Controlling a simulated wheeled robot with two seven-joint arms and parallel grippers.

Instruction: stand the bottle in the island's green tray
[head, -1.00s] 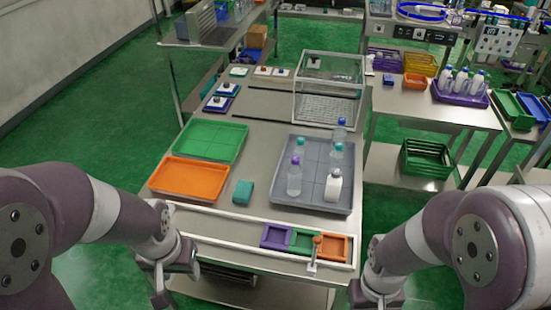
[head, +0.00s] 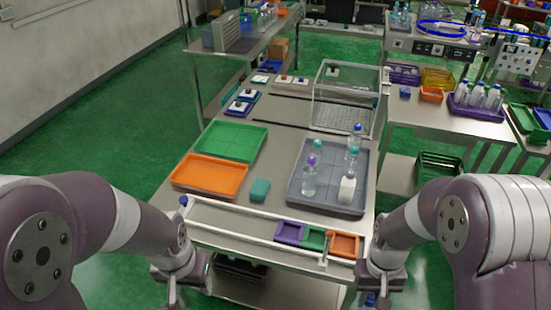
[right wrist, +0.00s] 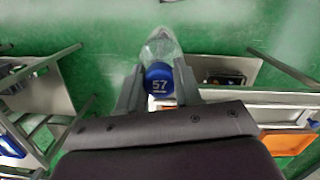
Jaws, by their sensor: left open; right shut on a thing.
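The bottle (right wrist: 160,48) is clear with a blue cap marked 57. My right gripper (right wrist: 158,78) is shut on it, cap towards the wrist camera, with green floor behind. In the head view, my right gripper (head: 372,291) is low in front of the island's right front corner, with a bit of blue below it. The green tray (head: 232,141) lies flat and empty on the island's left side, behind an orange tray (head: 208,175). My left gripper (head: 175,290) is open and empty, low in front of the island's left side. Both grippers are away from the green tray.
A grey tray (head: 300,187) holds several other bottles on the island's right. A teal block (head: 260,190) lies between the trays. A front rail holds small purple, green (head: 313,239) and orange bins. A clear-walled box (head: 345,95) stands at the back.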

